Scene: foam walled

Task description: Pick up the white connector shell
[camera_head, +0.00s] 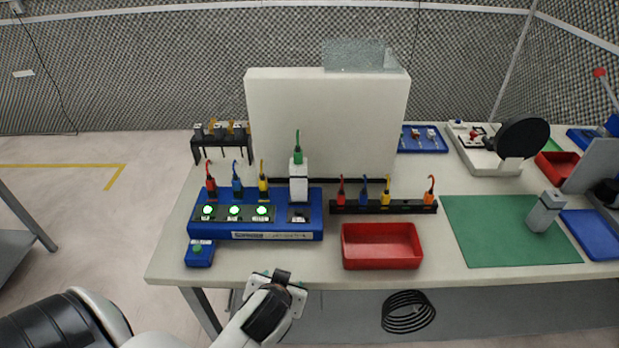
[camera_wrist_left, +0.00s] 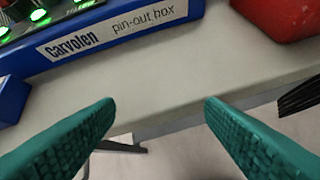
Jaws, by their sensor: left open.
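A white block-shaped shell (camera_head: 298,185) with a green top and a green cable stub stands upright at the right end of the blue pin-out box (camera_head: 255,236). A second light grey block (camera_head: 545,210) stands on the green mat. My left gripper (camera_head: 280,278) is at the table's front edge, in front of the blue box and below the white shell in the picture. In the left wrist view its two teal fingers (camera_wrist_left: 160,105) are wide apart with nothing between them. The box's front label shows there, but the white shell does not. My right gripper is not in view.
A red tray (camera_head: 382,260) sits right of the blue box. A small blue box with a green button (camera_head: 199,253) stands at its left. Behind are a rack of coloured plugs (camera_head: 383,207) and a large white panel (camera_head: 325,120). A black coil (camera_head: 408,312) shows below the table edge.

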